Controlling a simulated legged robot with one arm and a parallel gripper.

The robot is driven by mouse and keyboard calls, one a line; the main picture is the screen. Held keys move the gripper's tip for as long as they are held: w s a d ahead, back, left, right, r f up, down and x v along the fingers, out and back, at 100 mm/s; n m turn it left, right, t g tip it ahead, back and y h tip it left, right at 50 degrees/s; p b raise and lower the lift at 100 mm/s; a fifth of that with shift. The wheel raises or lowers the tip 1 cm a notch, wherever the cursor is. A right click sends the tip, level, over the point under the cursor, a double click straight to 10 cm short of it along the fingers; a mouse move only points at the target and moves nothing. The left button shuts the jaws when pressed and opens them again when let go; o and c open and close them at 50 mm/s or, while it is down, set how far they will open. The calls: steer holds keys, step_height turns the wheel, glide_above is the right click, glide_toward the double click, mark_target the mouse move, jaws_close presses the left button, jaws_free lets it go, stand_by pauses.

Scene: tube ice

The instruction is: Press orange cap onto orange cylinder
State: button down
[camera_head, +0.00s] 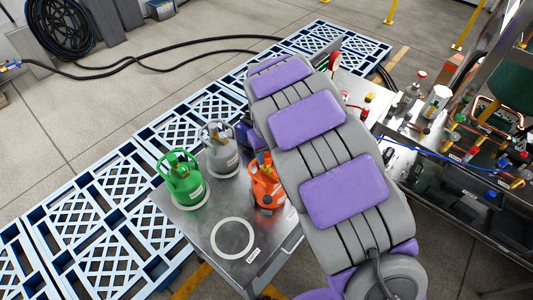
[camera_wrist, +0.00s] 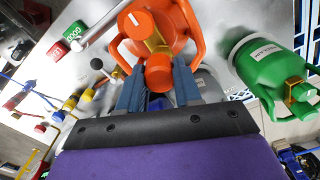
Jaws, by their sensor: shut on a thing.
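The orange cylinder (camera_head: 267,186) stands on the metal table, partly hidden by my arm in the head view. In the wrist view the orange cylinder (camera_wrist: 185,22) fills the top middle, with its handle frame and a brass valve (camera_wrist: 158,44). My gripper (camera_wrist: 158,72) is at this valve, with a blue-grey finger on each side. It is shut on the orange cap (camera_wrist: 158,76), which lines up with the valve outlet. Whether the cap is fully seated cannot be told. The fingertips and cap are not clear in the head view.
A green cylinder (camera_head: 183,182) and a grey cylinder (camera_head: 221,157) stand left of the orange one. An empty white ring (camera_head: 232,238) marks the metal table (camera_head: 205,227). Several small valves and fittings lie right of my arm. Blue pallets (camera_head: 85,215) border the table's left side.

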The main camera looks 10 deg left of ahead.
steer(key=shift+d+r, duration=0.15)
steer(key=shift+d, duration=0.55)
steer(key=shift+a, duration=0.95)
steer(key=shift+d+f, duration=0.3)
steer(key=shift+d, duration=0.35)
steer(key=shift+a, duration=0.15)
steer(key=shift+a+f, duration=0.1)
steer(key=shift+a, duration=0.3)
steer(key=shift+d+f, duration=0.1)
steer(key=shift+d, duration=0.15)
steer(key=shift+a+f, duration=0.1)
steer(key=shift+a, duration=0.25)
